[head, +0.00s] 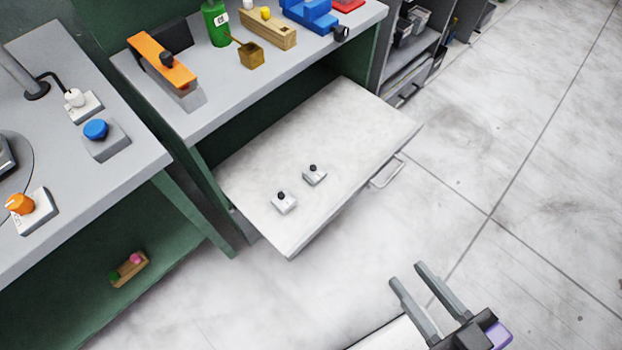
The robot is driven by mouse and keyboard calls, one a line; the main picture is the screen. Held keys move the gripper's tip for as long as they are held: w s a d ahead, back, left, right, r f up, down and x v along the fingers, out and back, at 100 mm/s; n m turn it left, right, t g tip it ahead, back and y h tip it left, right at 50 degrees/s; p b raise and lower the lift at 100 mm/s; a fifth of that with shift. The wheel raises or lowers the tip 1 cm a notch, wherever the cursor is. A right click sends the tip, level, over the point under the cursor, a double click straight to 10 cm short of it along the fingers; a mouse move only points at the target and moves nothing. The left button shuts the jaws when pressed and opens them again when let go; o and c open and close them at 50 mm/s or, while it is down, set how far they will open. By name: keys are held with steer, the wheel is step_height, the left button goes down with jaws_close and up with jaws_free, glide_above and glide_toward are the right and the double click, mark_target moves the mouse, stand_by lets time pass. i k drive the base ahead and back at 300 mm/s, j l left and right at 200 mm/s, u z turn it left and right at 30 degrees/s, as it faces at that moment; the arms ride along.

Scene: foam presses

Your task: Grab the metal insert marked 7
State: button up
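Two small metal inserts with black knobs sit on the pale pulled-out drawer surface (340,130). One insert (284,203) is nearer the front left edge, and the other insert (314,175) is a little farther right and back. Any number on them is too small to read, so I cannot tell which is marked 7. My gripper (418,272) is at the lower right, over the floor, in front of the drawer and apart from it. Its two grey fingers are spread with nothing between them.
A grey bench (215,105) above the drawer holds an orange tool (162,62), a green bottle (215,22) and a blue vise (310,14). A grey table (85,185) stands left with blue and orange knobbed blocks. The drawer handle (388,174) juts right. The floor right is clear.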

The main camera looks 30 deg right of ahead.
mark_target(282, 201)
steer(key=i+j+u, duration=0.2)
steer(key=i+j, duration=0.2)
steer(key=j, duration=0.25)
steer(key=i+j+u, duration=0.25)
steer(key=i+j, duration=0.2)
steer(key=j, duration=0.15)
